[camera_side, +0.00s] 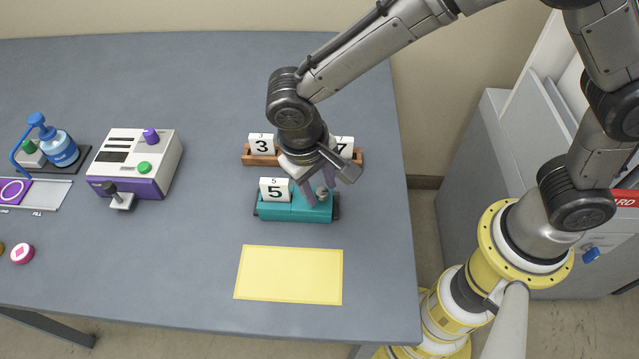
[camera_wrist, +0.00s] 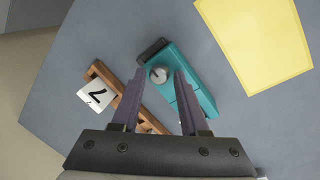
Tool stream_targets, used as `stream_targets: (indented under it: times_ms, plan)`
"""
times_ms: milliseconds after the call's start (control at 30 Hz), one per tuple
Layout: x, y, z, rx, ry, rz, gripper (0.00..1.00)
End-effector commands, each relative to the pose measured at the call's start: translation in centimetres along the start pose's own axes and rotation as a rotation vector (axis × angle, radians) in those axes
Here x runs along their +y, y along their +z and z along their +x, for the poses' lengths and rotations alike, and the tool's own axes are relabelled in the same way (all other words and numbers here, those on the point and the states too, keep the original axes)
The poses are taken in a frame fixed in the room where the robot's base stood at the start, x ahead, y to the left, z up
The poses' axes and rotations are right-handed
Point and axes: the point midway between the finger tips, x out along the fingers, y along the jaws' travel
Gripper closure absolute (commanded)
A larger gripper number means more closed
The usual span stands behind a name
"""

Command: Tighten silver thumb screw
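The silver thumb screw (camera_side: 322,193) is a small round knob on top of the teal block (camera_side: 290,212), near its right end. It also shows in the wrist view (camera_wrist: 158,74), between the ends of my gripper's two purple fingers. My gripper (camera_side: 320,196) is over the right end of the block with its fingers apart, one on each side of the screw. In the wrist view, gaps show between my gripper (camera_wrist: 159,76) and the screw. I cannot tell how far down the fingertips reach. A white "5" tile (camera_side: 275,190) stands at the block's left.
A wooden rack (camera_side: 258,159) with "3" (camera_side: 261,144) and "7" (camera_side: 344,147) tiles stands close behind the block. A yellow mat (camera_side: 290,275) lies in front. A white and purple machine (camera_side: 137,160) and a blue bottle (camera_side: 60,148) are at left.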

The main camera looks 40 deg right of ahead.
Motion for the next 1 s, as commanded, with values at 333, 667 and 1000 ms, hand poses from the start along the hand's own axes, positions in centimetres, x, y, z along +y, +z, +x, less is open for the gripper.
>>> stream_targets:
  times_ms: [333,667,1000]
  plan:
    - [0.0,0.0,0.0,0.000,0.000,-0.001,0.37]
    - [-0.1,-0.1,-3.6,0.004,-0.005,-0.001,0.37]
    - [-0.1,-0.1,-10.7,0.003,-0.003,-0.001,0.37]
